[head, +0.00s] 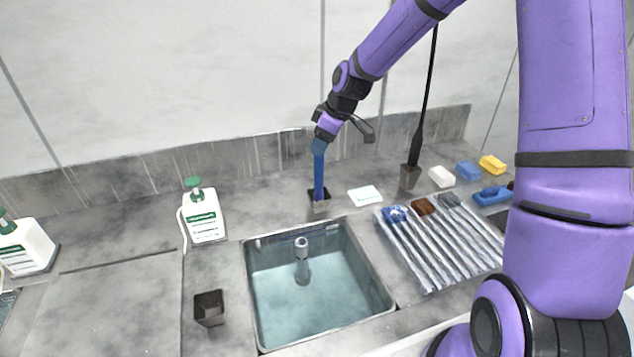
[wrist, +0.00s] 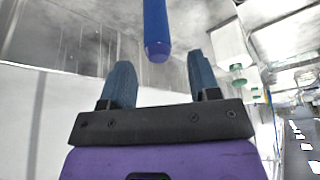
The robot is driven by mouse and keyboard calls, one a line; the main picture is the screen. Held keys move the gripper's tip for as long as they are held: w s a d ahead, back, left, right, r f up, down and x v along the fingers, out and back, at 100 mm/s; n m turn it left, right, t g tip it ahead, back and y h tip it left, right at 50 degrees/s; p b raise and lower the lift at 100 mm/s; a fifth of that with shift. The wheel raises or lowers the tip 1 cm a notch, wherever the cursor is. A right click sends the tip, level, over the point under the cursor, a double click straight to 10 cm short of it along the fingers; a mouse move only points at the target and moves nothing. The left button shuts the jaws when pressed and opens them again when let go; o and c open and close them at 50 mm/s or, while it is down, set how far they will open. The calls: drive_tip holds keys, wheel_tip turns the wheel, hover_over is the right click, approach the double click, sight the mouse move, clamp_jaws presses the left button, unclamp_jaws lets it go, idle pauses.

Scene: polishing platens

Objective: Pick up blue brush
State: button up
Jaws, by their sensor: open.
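The blue brush (head: 319,178) stands upright, its lower end in a small dark holder (head: 320,205) behind the sink. Its head is hidden in the holder. My gripper (head: 319,146) is over the top of the handle, pointing down. In the wrist view the rounded handle end (wrist: 157,40) shows just beyond my open gripper (wrist: 160,68), lined up with the gap between the two blue fingers. The fingers do not appear closed on the handle.
A sink (head: 315,290) of water lies in front. A soap bottle (head: 204,215) stands left, and an empty dark holder (head: 209,307) is at front left. A dark long-handled tool (head: 412,165) stands right of the brush. A white block (head: 365,195) and ribbed rack (head: 435,250) are nearby.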

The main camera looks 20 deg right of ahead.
sight(317, 159)
drive_tip(key=shift+d+x, duration=0.15)
drive_tip(key=shift+x, duration=1.35)
drive_tip(key=shift+d+x, duration=0.15)
drive_tip(key=shift+x, duration=1.35)
drive_tip(key=shift+s+f, duration=0.15)
drive_tip(key=shift+s, duration=0.05)
drive_tip(key=c, duration=1)
